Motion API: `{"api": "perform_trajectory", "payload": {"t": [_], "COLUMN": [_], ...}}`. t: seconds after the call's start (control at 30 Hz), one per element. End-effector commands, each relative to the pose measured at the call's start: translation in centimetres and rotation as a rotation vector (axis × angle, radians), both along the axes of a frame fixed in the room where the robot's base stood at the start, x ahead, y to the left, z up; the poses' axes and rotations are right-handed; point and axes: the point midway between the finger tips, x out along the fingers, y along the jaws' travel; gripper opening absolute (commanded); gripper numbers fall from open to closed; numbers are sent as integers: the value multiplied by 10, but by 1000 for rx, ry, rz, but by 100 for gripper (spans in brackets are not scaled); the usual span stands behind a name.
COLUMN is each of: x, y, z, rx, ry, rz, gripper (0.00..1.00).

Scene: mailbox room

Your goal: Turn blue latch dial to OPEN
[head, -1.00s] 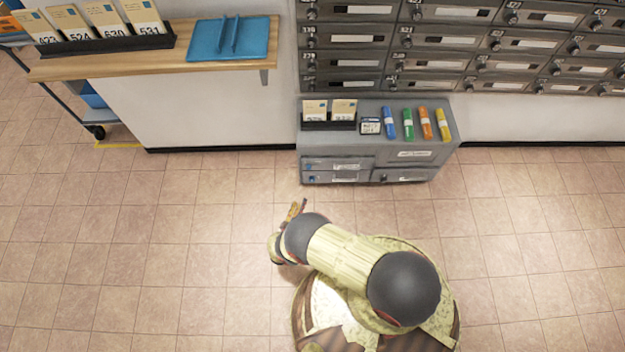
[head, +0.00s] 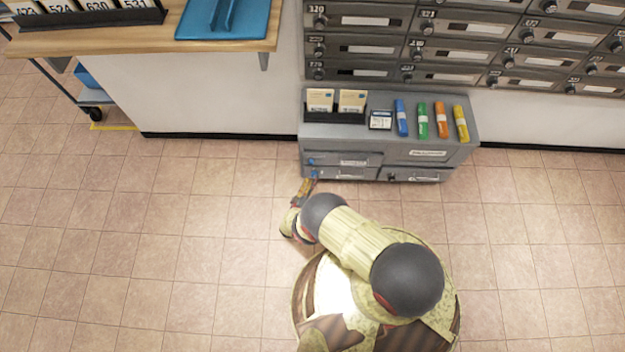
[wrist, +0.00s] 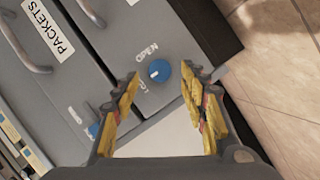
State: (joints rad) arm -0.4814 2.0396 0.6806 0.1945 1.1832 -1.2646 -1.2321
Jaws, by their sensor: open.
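The blue latch dial (wrist: 160,72) is on a grey drawer front in the wrist view, with the word OPEN (wrist: 147,52) printed beside it at upper left. A short white mark on its face points toward the left. A second label below OPEN is partly hidden by a finger. My gripper (wrist: 162,84) is open, with its yellow-padded fingers on either side of the dial in the picture; I cannot tell whether they touch it. In the head view my gripper (head: 308,184) is just in front of the cabinet's lower left drawer, near a small blue dial (head: 314,173).
A second blue dial (wrist: 93,130) sits on the adjoining drawer front. The drawer labelled PACKETS (wrist: 48,27) has a grey handle. The grey cabinet (head: 290,113) is topped with card holders and coloured markers. Mailboxes (head: 370,45) stand behind. Tiled floor is clear on both sides.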

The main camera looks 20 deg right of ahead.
Motion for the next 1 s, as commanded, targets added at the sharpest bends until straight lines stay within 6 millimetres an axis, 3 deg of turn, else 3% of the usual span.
{"api": "perform_trajectory", "payload": {"t": [0.2, 0.5, 1.0], "x": [15, 17, 17], "y": [-11, -12, -12], "z": [-5, -4, -4], "rx": [2, 1, 1], "ry": [-1, 1, 1], "rz": [-1, 1, 1], "gripper": [44, 44, 15]}}
